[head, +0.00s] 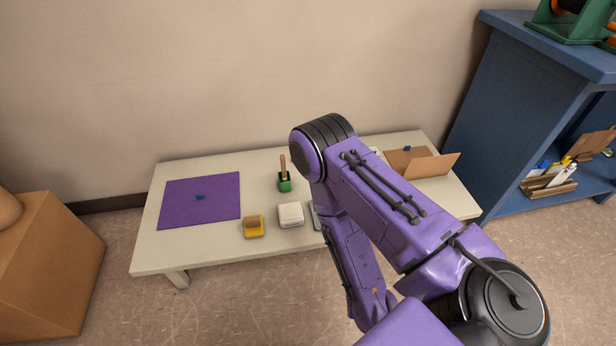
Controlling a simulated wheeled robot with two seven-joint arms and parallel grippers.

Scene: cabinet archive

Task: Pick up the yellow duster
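A small yellow object with a brown top (254,229), which looks like the yellow duster, lies near the front edge of the cream table (210,257). It sits just left of a white block (291,214) and appears apart from it. My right arm comes in from the lower right and bends over the right half of the table, to the right of the duster. Neither of my grippers shows in the head view. The arm hides part of the table behind it.
A purple mat (180,216) with a small blue item lies at the table's left. A green-based brush (284,183) stands at the back. An open cardboard folder (425,163) is at the right. A blue cabinet (505,100) stands right; a brown box (45,270) stands left.

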